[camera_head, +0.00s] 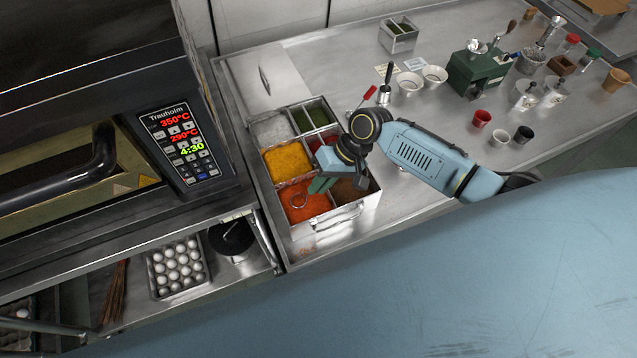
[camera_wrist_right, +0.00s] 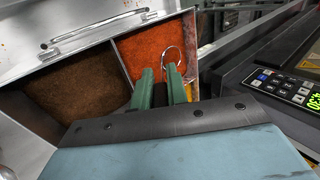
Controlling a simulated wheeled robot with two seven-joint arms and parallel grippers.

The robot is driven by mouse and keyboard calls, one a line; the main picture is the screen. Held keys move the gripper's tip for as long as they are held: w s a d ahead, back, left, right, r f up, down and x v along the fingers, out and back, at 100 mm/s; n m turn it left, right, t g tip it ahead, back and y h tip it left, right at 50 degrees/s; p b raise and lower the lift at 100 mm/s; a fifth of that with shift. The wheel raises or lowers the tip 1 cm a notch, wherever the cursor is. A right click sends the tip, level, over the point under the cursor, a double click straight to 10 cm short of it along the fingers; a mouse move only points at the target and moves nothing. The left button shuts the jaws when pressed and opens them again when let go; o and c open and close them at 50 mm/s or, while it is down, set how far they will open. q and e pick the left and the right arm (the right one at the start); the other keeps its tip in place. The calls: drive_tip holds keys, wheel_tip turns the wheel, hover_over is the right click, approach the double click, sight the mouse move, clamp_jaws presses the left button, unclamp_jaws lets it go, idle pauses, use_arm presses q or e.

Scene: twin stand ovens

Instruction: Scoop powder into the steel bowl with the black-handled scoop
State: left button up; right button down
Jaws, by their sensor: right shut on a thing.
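My right gripper (camera_head: 318,185) is over the spice box (camera_head: 340,222), with its green fingertips (camera_wrist_right: 162,86) pointing down towards the orange powder (camera_head: 312,210). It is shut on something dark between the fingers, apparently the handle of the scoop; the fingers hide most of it. A thin round metal rim (camera_head: 298,201), which looks like the scoop's, lies at the orange powder just beyond the fingertips; it also shows in the right wrist view (camera_wrist_right: 172,57). I cannot pick out the steel bowl for certain; my right arm covers part of the counter. My left gripper is not in view.
The box also holds yellow (camera_head: 286,161), brown (camera_head: 350,190), green and pale powders. Two pale bowls (camera_head: 410,84) and a steel cup (camera_head: 384,95) stand behind. A green grinder (camera_head: 474,76) and small cups are farther right. The oven (camera_head: 120,150) borders the left.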

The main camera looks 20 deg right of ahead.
drive_tip(key=shift+d+r+p, duration=0.15)
drive_tip(key=shift+r+p, duration=0.4)
drive_tip(key=shift+r, duration=0.75)
drive_tip(key=shift+d+r, duration=0.15)
drive_tip(key=shift+r, duration=0.85)
drive_tip(key=shift+d+r, duration=0.15)
drive_tip(key=shift+r, duration=0.85)
